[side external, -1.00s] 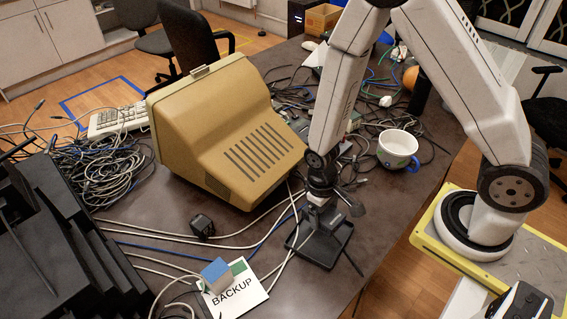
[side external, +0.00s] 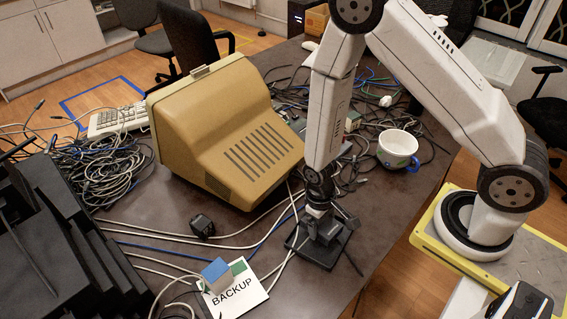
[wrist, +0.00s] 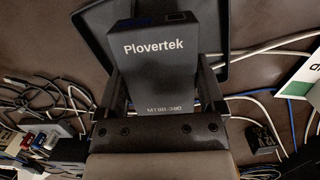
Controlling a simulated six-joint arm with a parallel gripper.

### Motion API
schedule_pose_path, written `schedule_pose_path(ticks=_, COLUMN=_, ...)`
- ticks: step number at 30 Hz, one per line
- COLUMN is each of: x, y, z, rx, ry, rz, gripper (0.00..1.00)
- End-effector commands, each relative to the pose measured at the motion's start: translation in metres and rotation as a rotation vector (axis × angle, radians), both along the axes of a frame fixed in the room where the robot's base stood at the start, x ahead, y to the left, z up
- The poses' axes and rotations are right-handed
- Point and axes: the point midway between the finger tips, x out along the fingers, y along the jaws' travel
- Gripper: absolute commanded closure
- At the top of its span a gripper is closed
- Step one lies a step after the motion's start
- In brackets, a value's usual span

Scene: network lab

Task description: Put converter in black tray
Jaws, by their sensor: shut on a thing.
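The converter (wrist: 155,50) is a black box labelled "Plovertek". In the wrist view it sits between the two fingers of my gripper (wrist: 158,82), which is shut on it. The black tray (wrist: 238,62) shows behind and beside the converter. In the side view the tray (side external: 318,266) lies on the dark table, and my gripper (side external: 322,225) points down, low over its middle. The converter is dark and hard to make out there; I cannot tell whether it touches the tray floor.
A beige monitor (side external: 225,130) stands left of my arm. A white mug (side external: 397,150) is behind right. Cables run close by.

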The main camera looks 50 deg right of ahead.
Motion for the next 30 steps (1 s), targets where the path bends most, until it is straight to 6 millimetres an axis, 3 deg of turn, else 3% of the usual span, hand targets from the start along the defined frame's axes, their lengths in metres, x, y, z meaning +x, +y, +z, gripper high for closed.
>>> schedule_pose_path(ticks=13, x=0.000, y=0.000, z=-0.032, rx=0.000, ry=0.000, rz=0.000, gripper=0.90)
schedule_pose_path(ticks=29, x=0.000, y=0.000, z=-0.038, rx=0.000, ry=0.000, rz=-0.001, gripper=0.90)
schedule_pose_path(ticks=30, x=0.000, y=0.000, z=-0.037, rx=0.000, ry=0.000, rz=-0.001, gripper=0.00)
